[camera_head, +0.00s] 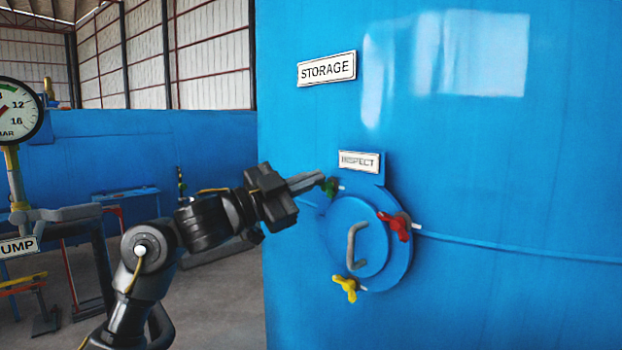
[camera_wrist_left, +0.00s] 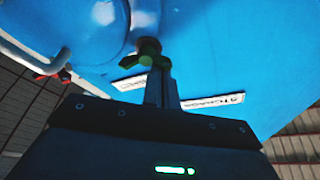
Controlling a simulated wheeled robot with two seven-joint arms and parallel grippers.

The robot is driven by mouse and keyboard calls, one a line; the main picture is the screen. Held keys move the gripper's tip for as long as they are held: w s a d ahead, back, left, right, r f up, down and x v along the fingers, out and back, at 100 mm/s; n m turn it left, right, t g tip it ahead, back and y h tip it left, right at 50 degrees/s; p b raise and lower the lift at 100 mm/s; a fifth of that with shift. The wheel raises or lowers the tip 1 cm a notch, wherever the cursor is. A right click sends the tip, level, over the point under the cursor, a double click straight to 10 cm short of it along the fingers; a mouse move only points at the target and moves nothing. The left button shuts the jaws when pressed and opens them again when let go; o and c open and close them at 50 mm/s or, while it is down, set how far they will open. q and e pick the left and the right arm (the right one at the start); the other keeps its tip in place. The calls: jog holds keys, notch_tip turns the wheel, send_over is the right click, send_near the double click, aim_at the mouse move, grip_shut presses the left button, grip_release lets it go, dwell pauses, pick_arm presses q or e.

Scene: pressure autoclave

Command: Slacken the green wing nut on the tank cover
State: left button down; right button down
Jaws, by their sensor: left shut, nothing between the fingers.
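The round blue tank cover (camera_head: 345,215) with a bent grey handle (camera_head: 353,246) sits on the blue tank. The green wing nut (camera_head: 330,187) is at the cover's upper left edge. A red wing nut (camera_head: 398,226) is at the right and a yellow wing nut (camera_head: 346,287) at the bottom. My left gripper (camera_head: 318,178) is shut with nothing between its fingers, its tips right at the green wing nut. In the left wrist view the green wing nut (camera_wrist_left: 149,55) shows just beyond the fingertips (camera_wrist_left: 158,76); whether they touch it I cannot tell. My right gripper is not in view.
A STORAGE plate (camera_head: 327,69) and an INSPECT plate (camera_head: 359,161) are on the tank above the cover. A pressure gauge (camera_head: 18,110) and a PUMP sign (camera_head: 18,247) stand at the far left. A blue pipe (camera_head: 520,252) runs along the tank to the right.

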pick_arm(q)
jog(key=s+a+b, duration=0.2)
jog(key=s+a, duration=0.4)
jog(key=shift+s+a+r, duration=0.15)
jog(key=shift+s+a, duration=0.1)
jog(key=shift+a, duration=0.15)
